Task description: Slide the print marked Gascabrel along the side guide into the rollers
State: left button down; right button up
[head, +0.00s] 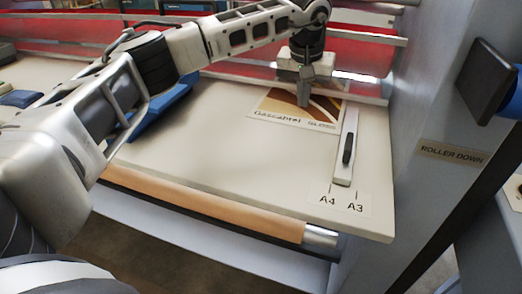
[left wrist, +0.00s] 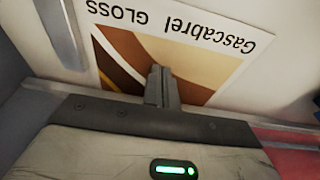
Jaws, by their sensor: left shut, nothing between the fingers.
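The print marked Gascabrel (head: 283,114) lies flat on the cream feed table, its right edge beside the side guide (head: 347,147). It has brown and tan curves and a white strip reading "Gascabrel GLOSS"; it also shows in the left wrist view (left wrist: 190,48). The side guide, a pale bar with a dark handle, stands by the A4 and A3 marks. My left gripper (head: 303,103) points down over the far part of the print, fingers shut with nothing between them. Its fingertips also show in the left wrist view (left wrist: 160,78). Contact with the print cannot be told. My right gripper is not in view.
Pale rails and a red band (head: 240,68) run behind the table. A grey side panel (head: 410,120) with a "ROLLER DOWN" label (head: 452,152) and a dark lever pad (head: 487,80) rises at right. A blue object (head: 165,103) lies left. The table's front middle is clear.

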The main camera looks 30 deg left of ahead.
pick_arm(q)
jog(key=shift+r, duration=0.55)
jog(key=shift+r+p, duration=0.1)
jog(key=shift+p, duration=0.2)
notch_tip(320, 180, up, 5)
jog(key=p, duration=0.4)
jog(key=shift+s, duration=0.1)
